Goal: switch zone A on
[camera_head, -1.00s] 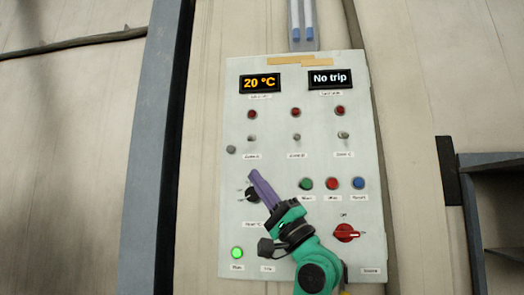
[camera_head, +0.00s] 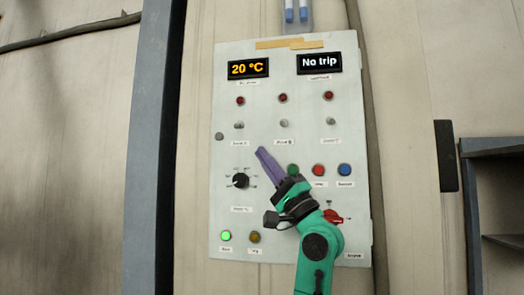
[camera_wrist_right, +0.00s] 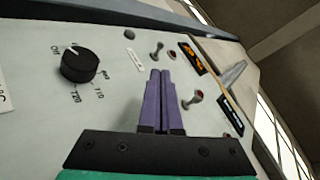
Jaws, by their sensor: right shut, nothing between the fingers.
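The control panel (camera_head: 225,205) is a pale upright board. The zone A toggle switch (camera_head: 239,125) is the left one of three small grey toggles, with a dark red lamp (camera_head: 240,101) above it. In the right wrist view the zone A toggle (camera_wrist_right: 157,50) stands just beyond and slightly left of the fingertips. My right gripper (camera_head: 261,151) is shut and empty, its purple fingers pointing up and left, below and right of the zone A toggle and apart from it. The right gripper also shows in its wrist view (camera_wrist_right: 160,74). My left gripper is not in view.
A second toggle (camera_head: 284,123) and a third (camera_head: 331,121) stand to the right. Below are a black knob (camera_head: 240,181), red (camera_head: 318,170) and blue (camera_head: 344,170) buttons and a lit green lamp (camera_head: 226,236). The displays read 20 °C (camera_head: 248,68) and No trip (camera_head: 320,62).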

